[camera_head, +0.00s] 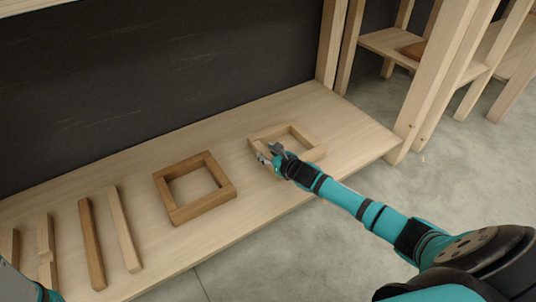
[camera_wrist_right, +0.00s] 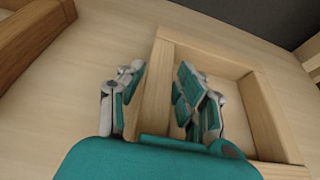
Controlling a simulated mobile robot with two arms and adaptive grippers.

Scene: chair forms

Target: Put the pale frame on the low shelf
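The pale frame (camera_head: 310,139), a square of light wood, lies flat on the right part of a long, low wooden board (camera_head: 225,235). My right gripper (camera_head: 269,153) is at the frame's left side. In the right wrist view its fingers (camera_wrist_right: 157,92) stand apart on either side of one bar of the pale frame (camera_wrist_right: 262,115), one finger inside the opening. A narrow gap shows between the left finger and the bar. Only a bit of my left arm shows at the bottom left of the head view; its gripper is out of view.
A darker brown frame (camera_head: 217,203) lies left of the pale one. Several wooden bars, including a brown bar (camera_head: 92,245) and a pale bar (camera_head: 124,230), lie further left. A dark panel (camera_head: 180,70) stands behind. A wooden unit with a small shelf (camera_head: 380,42) stands at the back right.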

